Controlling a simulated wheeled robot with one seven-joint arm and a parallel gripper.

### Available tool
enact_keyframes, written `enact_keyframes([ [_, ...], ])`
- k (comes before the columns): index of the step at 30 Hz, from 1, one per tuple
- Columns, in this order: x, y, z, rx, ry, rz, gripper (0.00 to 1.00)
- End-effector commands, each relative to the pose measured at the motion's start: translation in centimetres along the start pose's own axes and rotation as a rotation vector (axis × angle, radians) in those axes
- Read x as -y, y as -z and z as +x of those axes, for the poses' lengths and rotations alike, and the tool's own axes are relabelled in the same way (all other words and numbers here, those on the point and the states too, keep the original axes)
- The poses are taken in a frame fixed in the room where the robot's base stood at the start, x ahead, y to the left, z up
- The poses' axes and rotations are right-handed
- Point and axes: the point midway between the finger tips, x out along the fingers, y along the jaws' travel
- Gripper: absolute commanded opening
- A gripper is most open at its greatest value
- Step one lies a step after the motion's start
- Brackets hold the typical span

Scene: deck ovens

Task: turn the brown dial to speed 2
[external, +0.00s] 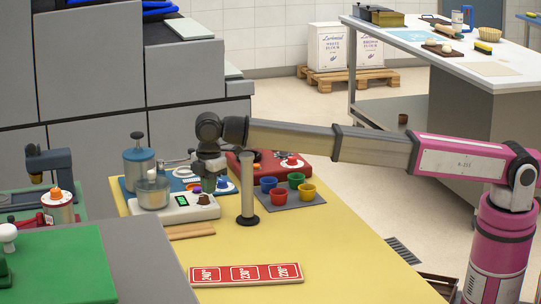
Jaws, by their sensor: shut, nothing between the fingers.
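The brown dial (204,200) sits on top of the white appliance (173,213), near its right end. A small dark display and a purple knob (195,190) are beside it, and a clear bowl stands on the left part. My gripper (209,188) points down just above or behind the brown dial. Its fingers are shut with nothing between them. I cannot tell whether they touch the dial. The dial's speed marks are too small to read.
A grey post on a black foot (248,220) stands close right of the appliance. A mat (318,201) with several coloured cups, a red device (292,173) and a blue device with a canister (139,170) are nearby. A red number strip (246,275) lies in front on the yellow tabletop.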

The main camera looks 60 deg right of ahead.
Motion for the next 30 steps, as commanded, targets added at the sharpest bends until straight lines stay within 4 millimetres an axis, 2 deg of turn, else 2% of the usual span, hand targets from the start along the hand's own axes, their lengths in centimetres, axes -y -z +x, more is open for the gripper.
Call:
enact_keyframes([
  [1, 1.9, -0.2, 1.3, 0.012, 0.038, -0.018, 0.0],
  [6, 2.3, -0.1, 1.3, 0.011, 0.038, -0.022, 0.0],
  [17, 1.9, -0.2, 1.3, 0.012, 0.037, -0.017, 0.0],
  [30, 1.8, -1.3, 0.9, 0.015, 0.034, -0.01, 0.0],
])
